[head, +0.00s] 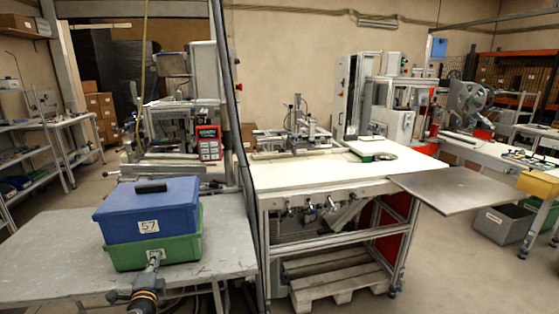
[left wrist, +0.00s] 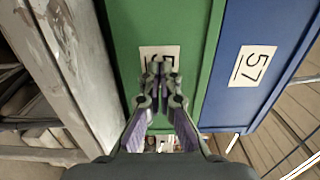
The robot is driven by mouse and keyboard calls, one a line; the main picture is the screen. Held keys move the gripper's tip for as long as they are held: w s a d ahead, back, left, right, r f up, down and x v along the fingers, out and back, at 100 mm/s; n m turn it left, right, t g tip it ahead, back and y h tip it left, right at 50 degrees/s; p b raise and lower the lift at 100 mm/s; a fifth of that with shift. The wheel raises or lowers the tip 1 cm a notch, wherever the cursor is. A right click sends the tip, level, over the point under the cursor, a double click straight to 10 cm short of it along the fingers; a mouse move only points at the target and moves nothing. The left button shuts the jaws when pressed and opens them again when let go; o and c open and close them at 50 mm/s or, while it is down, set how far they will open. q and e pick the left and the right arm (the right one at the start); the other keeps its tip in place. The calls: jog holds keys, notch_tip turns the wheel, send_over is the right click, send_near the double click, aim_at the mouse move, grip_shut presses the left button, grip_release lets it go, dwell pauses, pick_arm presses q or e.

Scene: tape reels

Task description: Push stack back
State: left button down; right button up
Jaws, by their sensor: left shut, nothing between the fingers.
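The stack is a blue case (head: 148,208) with a dark handle and a "57" label, sitting on a green case (head: 155,251). It stands on a grey table (head: 50,258) at the left of the head view. My left gripper (head: 154,259) is shut and empty at the front of the green case. In the left wrist view the gripper (left wrist: 158,72) points at the green case (left wrist: 190,30) and covers part of its label. The blue case (left wrist: 265,30) is beside it there. I cannot tell whether the fingertips touch. My right gripper is out of view.
Bare table top lies left of the stack and a narrower strip right of it. A dark post (head: 237,120) rises beyond the table's right side. A white workbench (head: 310,172) stands to the right and a machine (head: 180,130) behind.

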pick_arm(q)
jog(key=shift+b+x, duration=1.15)
jog(key=shift+x, duration=1.85)
jog(key=shift+b+x, duration=0.8)
jog(key=shift+x, duration=0.65)
jog(key=shift+b+x, duration=1.1)
jog(key=shift+x, duration=0.35)
jog(key=shift+b+x, duration=1.15)
jog(key=shift+b, duration=0.05)
jog(key=shift+b+x, duration=1.15)
jog(key=shift+b, duration=0.15)
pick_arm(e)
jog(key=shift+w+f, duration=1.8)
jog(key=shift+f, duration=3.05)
pick_arm(q)
jog(key=p+v, duration=0.2)
jog(key=p, duration=0.1)
jog(key=shift+r, duration=0.2)
jog(key=p+v, duration=0.3)
jog(key=v, duration=0.2)
jog(key=shift+f+p, duration=0.1)
jog(key=shift+p, duration=0.3)
jog(key=shift+f, duration=0.15)
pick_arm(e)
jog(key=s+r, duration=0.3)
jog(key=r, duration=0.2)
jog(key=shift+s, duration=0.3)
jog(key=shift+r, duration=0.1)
